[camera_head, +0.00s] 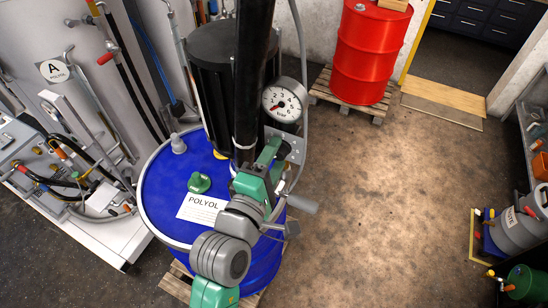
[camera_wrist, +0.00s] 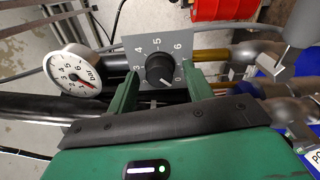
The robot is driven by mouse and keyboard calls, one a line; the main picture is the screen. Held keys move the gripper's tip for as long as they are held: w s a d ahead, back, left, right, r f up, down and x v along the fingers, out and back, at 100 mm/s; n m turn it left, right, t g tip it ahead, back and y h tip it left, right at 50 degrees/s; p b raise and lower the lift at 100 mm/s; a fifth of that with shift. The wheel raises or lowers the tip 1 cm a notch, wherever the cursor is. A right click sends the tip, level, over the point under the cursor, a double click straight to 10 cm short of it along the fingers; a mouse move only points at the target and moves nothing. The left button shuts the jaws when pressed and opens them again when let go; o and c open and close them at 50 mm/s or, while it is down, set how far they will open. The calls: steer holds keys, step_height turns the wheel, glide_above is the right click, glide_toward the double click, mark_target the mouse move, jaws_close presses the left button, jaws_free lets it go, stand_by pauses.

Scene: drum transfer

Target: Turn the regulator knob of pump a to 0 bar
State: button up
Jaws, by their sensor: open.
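The black regulator knob (camera_wrist: 159,68) sits on a grey scale plate (camera_wrist: 140,50) with printed numbers; 3 to 6 and a 0 are legible. A small white mark shows on the knob's lower side, near the 0; its exact setting is unclear. My gripper (camera_wrist: 161,76) is open, with one green finger on each side of the knob; I cannot tell whether they touch it. The round white pressure gauge (camera_wrist: 73,72) has a red needle and also shows in the head view (camera_head: 282,103). In the head view my gripper (camera_head: 275,155) is at the plate (camera_head: 296,147), and the knob is hidden.
A blue POLYOL drum (camera_head: 165,190) stands on a pallet below the pump (camera_head: 212,70). A hose hangs beside the gauge. A red drum (camera_head: 370,50) stands on a pallet behind. A hose station (camera_head: 90,225) is at left.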

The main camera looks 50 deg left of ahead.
steer(key=b+v, duration=0.2)
steer(key=v, duration=0.5)
steer(key=shift+s+d, duration=0.2)
steer(key=shift+s, duration=0.15)
steer(key=w+d+r+m+t+h, duration=0.25)
steer(key=w+d+r+m, duration=0.4)
steer(key=r, duration=0.35)
steer(key=s+d+r+m+t+h, duration=0.2)
steer(key=d+r+m+t+h, duration=0.2)
steer(key=d+r+m, duration=1.4)
step_height(320, 180, up, 3)
steer(key=shift+d+r+t, duration=0.1)
steer(key=shift+d+t, duration=0.6)
steer(key=shift+t, duration=0.15)
